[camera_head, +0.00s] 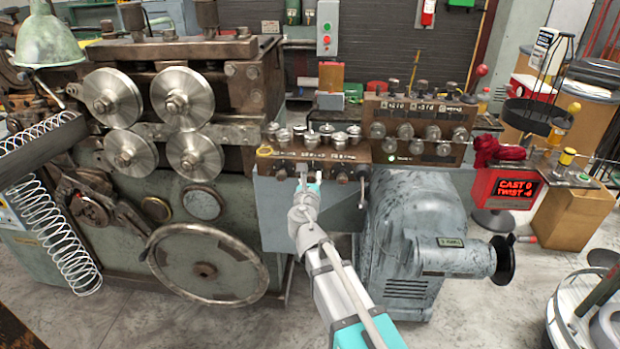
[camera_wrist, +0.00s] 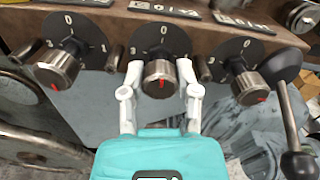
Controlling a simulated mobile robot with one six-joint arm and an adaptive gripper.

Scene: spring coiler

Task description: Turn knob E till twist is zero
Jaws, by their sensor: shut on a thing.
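My gripper (camera_head: 308,187) is at the front of the machine's control box. In the wrist view, the two pale fingers of my gripper (camera_wrist: 160,72) are shut on the middle metal knob (camera_wrist: 157,86), one finger on each side. This knob has a red mark on its face and a black dial with a 0 at the top behind it. I cannot read a letter E on it. A similar left knob (camera_wrist: 58,68) and right knob (camera_wrist: 245,85) stand on either side. The red-lit display (camera_head: 514,189) reads CAST 0 and what looks like TWIST -6.
A black lever (camera_wrist: 286,110) stands close to the right knob. Small metal knobs (camera_head: 326,130) crowd the top of the box. A large handwheel (camera_head: 207,270) is to the left and a grey motor housing (camera_head: 415,235) to the right. Floor in front is clear.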

